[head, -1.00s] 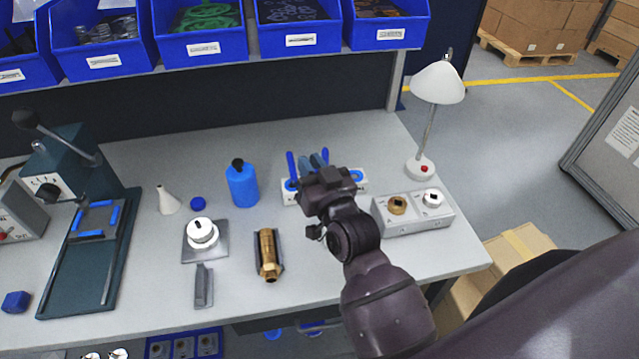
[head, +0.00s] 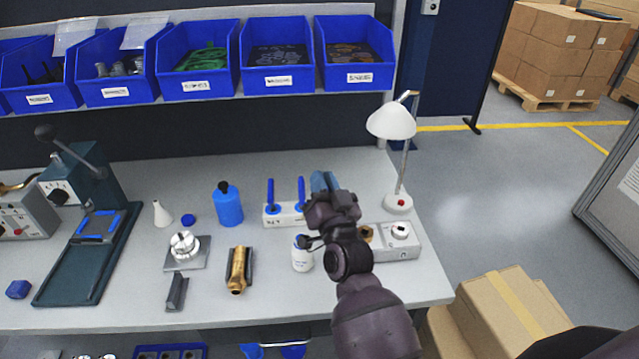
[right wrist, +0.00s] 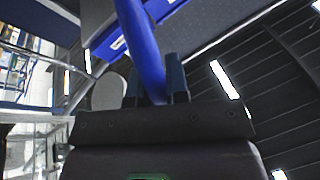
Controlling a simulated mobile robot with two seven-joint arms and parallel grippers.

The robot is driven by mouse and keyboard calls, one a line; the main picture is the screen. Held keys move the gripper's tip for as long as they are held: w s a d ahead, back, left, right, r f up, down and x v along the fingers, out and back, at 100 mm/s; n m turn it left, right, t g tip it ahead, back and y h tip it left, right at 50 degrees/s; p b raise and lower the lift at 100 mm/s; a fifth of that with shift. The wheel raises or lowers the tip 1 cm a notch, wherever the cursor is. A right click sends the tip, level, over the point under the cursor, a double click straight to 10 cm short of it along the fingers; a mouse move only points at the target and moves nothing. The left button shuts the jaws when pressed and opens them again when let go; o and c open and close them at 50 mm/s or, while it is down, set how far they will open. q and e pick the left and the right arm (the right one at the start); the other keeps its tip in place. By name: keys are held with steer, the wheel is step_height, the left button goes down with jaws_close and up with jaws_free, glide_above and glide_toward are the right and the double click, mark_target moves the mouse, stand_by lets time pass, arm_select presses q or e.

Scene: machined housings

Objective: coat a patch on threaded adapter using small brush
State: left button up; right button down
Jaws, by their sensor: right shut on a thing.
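The threaded adapter (head: 237,272) is a brass, stepped cylinder lying in a dark cradle near the middle of the bench. A white brush rack (head: 285,217) behind it holds two upright blue handles (head: 270,195). My right gripper (head: 325,182) is at the rack's right end, apart from the adapter. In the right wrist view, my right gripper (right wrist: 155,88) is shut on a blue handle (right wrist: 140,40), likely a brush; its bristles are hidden. I cannot tell whether it is clear of the rack. My left gripper is not in view.
A small white jar (head: 302,257) stands between adapter and my right arm. A lamp (head: 392,125) and grey socket box (head: 400,240) are at right. Clear bench lies in front.

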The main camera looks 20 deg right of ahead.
arm_select(q)
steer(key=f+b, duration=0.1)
steer(key=b, duration=0.1)
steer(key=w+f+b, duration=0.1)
steer(key=b, duration=0.1)
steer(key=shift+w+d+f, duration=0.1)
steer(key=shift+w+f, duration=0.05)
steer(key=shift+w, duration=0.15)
arm_select(e)
steer(key=shift+m+t+h, duration=0.4)
steer(key=shift+m+h, duration=0.1)
steer(key=shift+m, duration=0.2)
step_height(320, 180, down, 6)
steer(key=shift+d+r, duration=0.1)
steer(key=shift+r, duration=0.05)
arm_select(q)
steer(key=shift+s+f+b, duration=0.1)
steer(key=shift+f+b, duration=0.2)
steer(key=shift+b, duration=0.1)
arm_select(e)
steer(key=shift+f, duration=0.3)
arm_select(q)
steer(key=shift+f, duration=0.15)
arm_select(e)
steer(key=shift+s+f, duration=0.1)
steer(key=shift+f, duration=0.35)
stand_by(0.7)
steer(key=shift+r, duration=0.1)
